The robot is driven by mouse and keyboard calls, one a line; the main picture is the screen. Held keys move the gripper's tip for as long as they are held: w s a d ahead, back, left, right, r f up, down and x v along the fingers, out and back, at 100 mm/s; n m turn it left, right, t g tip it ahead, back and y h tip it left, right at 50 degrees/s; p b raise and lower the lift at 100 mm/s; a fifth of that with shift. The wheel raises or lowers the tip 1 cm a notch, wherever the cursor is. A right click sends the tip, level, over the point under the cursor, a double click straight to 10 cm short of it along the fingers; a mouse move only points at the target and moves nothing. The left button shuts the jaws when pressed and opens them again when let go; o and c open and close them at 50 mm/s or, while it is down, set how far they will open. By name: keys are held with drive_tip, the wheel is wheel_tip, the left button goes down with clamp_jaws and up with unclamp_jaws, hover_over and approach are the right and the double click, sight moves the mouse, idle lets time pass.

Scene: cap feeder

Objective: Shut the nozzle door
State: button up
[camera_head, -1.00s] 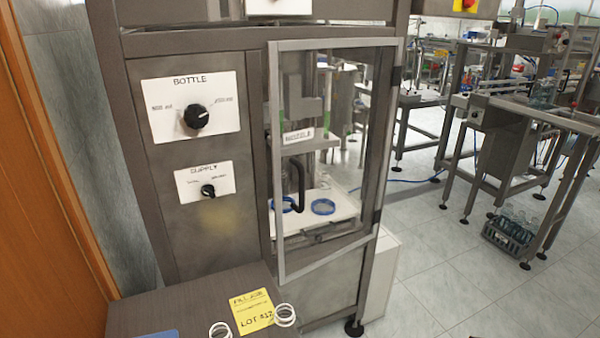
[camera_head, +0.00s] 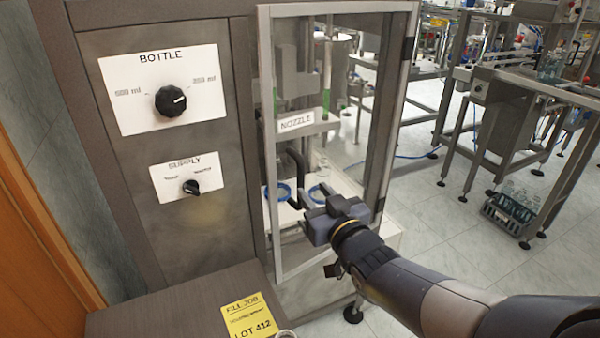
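The nozzle door (camera_head: 266,130) is a clear panel in a grey metal frame, with hinges on its right side. It appears ajar, its left edge standing out toward me. A "NOZZLE" label (camera_head: 296,122) shows behind the panel. My gripper (camera_head: 294,191) is in front of the lower part of the door, just below the handle, fingers pointing up and left. Its two fingers are apart with nothing visible between them. I cannot tell whether a finger touches the door or handle. My gripper hides the door's lower middle.
Left of the door are the BOTTLE knob (camera_head: 171,101) and SUPPLY knob (camera_head: 191,187) panels. A grey-brown surface (camera_head: 160,305) with a yellow note (camera_head: 250,318) is at the lower left. A steel bench (camera_head: 530,85) and bottle crate (camera_head: 510,213) stand right, with open floor between.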

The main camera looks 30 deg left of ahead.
sight(302, 177)
drive_tip(key=p+x, duration=0.1)
drive_tip(key=x, duration=0.6)
drive_tip(key=shift+w+a, duration=0.25)
drive_tip(key=shift+w, duration=0.05)
drive_tip(key=shift+c, duration=0.2)
clamp_jaws()
